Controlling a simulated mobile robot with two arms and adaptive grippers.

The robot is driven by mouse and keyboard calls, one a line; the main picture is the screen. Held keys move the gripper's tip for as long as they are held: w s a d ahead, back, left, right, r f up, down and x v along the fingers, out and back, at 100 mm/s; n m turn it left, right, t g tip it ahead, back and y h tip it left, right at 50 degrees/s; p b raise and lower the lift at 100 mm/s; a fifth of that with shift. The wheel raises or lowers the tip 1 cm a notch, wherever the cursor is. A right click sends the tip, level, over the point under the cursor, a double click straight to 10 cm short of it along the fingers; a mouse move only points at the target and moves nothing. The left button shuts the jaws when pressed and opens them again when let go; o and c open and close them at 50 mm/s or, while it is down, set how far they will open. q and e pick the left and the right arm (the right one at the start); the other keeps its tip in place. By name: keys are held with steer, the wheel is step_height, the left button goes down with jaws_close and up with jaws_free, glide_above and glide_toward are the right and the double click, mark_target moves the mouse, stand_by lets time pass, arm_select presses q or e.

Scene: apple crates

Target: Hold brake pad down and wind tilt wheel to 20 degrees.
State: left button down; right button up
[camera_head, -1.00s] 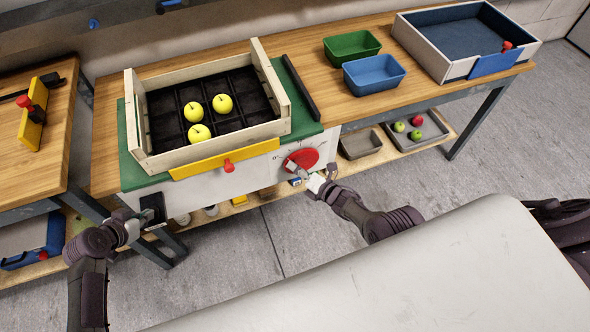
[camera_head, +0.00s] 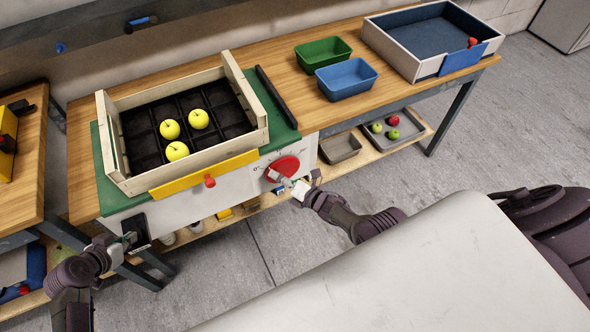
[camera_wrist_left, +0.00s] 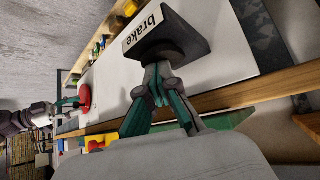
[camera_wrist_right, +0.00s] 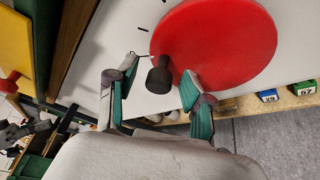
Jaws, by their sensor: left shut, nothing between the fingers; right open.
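The black brake pad (camera_head: 136,231) is on the white front panel, at its left end. In the left wrist view the brake pad (camera_wrist_left: 178,36) carries a white "brake" label. My left gripper (camera_head: 127,239) is shut and empty, its fingertips (camera_wrist_left: 156,68) against or very close to the pad; contact is unclear. The red tilt wheel (camera_head: 284,167) is on the panel's right part and also fills the right wrist view (camera_wrist_right: 222,45). My right gripper (camera_head: 285,184) is open, its fingers (camera_wrist_right: 155,83) on either side of the wheel's dark knob (camera_wrist_right: 159,77).
A wooden crate (camera_head: 227,140) with three yellow apples sits on the green bench top above the panel. A red knob (camera_head: 210,181) sticks out from the yellow front bar. Green (camera_head: 323,52) and blue (camera_head: 347,80) bins stand to the right. A lower shelf (camera_head: 410,137) runs underneath.

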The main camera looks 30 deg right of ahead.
steer(key=v, duration=1.1)
steer(key=shift+s, duration=0.3)
steer(key=shift+d, duration=0.1)
steer(key=c, duration=0.4)
steer(key=a+f+n+h, duration=0.2)
steer(key=a, duration=0.1)
steer(key=a+f+n+h, duration=0.1)
steer(key=a, duration=0.1)
steer(key=shift+s+f+g+h, duration=0.1)
steer(key=shift+s+g+h, duration=0.15)
steer(key=shift+g+h, duration=0.05)
jaws_close()
steer(key=w+a+f+n, duration=0.2)
steer(key=w+f, duration=0.2)
steer(key=w, duration=0.5)
steer(key=shift+d+r+h, duration=0.2)
steer(key=shift+d+r, duration=0.1)
steer(key=shift+r, duration=0.55)
steer(key=shift+d+r+h, duration=0.2)
steer(key=shift+d+r, duration=0.05)
steer(key=shift+r, duration=0.6)
